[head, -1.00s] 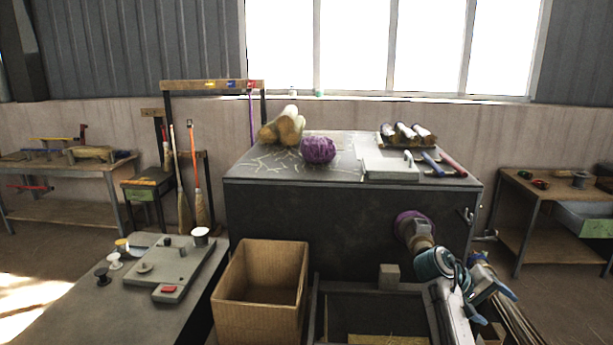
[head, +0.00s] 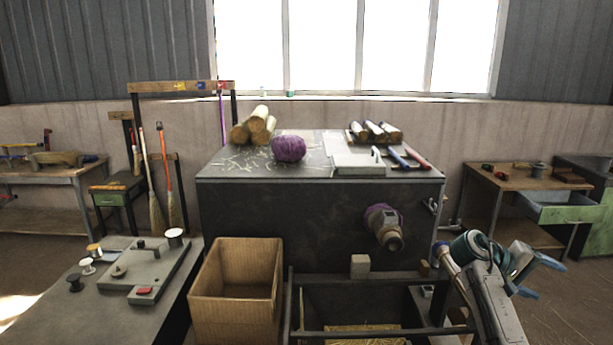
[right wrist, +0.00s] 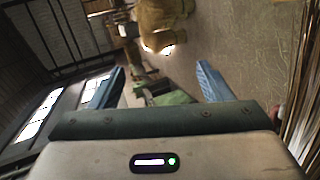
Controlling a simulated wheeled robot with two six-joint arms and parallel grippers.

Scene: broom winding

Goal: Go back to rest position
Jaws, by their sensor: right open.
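My right gripper (head: 541,277) is at the right of the head view, in front of the dark machine and to the right of its spindle. Its blue fingers are apart with nothing between them, as the right wrist view (right wrist: 160,86) also shows. The spindle (head: 385,226) with a purple wrap sticks out of the machine's front, clear of the gripper. My left gripper is in neither view.
The dark machine (head: 300,225) carries a purple ball (head: 288,148), rolls of straw (head: 254,128) and tools. A cardboard box (head: 236,290) and a straw bin (head: 365,327) stand before it. A work table (head: 130,312) is at left, a green drawer (head: 560,209) at right.

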